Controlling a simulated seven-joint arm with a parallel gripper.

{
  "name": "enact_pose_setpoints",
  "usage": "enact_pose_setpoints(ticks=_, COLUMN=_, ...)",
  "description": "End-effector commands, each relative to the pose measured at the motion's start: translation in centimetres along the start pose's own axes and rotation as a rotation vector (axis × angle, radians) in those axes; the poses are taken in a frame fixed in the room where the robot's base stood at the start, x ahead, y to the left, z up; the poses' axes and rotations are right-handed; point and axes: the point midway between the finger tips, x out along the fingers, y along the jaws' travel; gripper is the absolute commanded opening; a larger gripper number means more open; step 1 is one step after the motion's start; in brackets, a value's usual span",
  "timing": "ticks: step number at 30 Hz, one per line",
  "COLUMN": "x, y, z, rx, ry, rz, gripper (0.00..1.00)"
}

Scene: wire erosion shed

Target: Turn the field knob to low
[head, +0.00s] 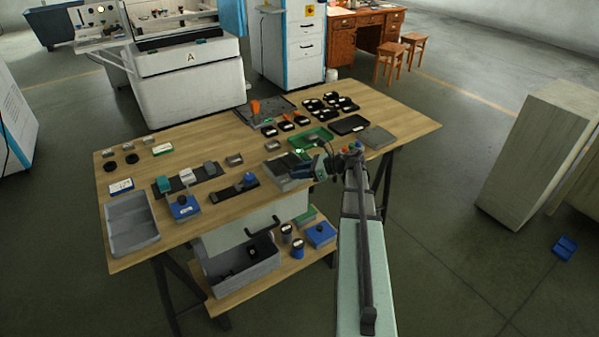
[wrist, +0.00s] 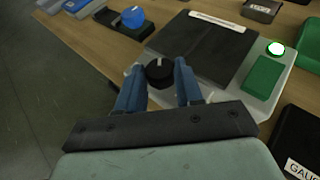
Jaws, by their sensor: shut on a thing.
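A black knob (wrist: 158,73) with a white pointer line stands at the near left corner of a grey unit (wrist: 255,104) in the wrist view. Its pointer line points roughly away from me. My gripper (wrist: 158,86) has its two blue fingers on either side of the knob and is shut on it. In the head view my gripper (head: 309,168) is over the grey unit (head: 284,184) near the table's front edge, and the knob is hidden there. No low mark can be read.
The unit bears a dark panel (wrist: 207,48), a white label strip (wrist: 217,21) and a lit green lamp (wrist: 275,48). A blue knob (wrist: 133,16) stands to the left.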

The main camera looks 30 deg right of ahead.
Motion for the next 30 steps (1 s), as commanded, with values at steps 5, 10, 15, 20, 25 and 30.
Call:
enact_pose_setpoints(ticks=5, x=0.14, y=-0.87, z=0.02, rx=-0.057, ry=0.000, rz=0.138, gripper=0.05)
enact_pose_setpoints(ticks=10, x=0.18, y=-0.97, z=0.05, rx=-0.103, ry=0.001, rz=0.248, gripper=0.05)
enact_pose_setpoints(ticks=15, x=0.13, y=-0.82, z=0.08, rx=-0.124, ry=-0.001, rz=0.298, gripper=0.05)
enact_pose_setpoints(ticks=20, x=0.11, y=-0.71, z=0.09, rx=-0.126, ry=-0.001, rz=0.302, gripper=0.05)
enact_pose_setpoints(ticks=25, x=0.11, y=-0.71, z=0.09, rx=-0.126, ry=-0.002, rz=0.301, gripper=0.38)
enact_pose_setpoints(ticks=30, x=0.11, y=-0.72, z=0.08, rx=-0.126, ry=-0.001, rz=0.301, gripper=0.46)
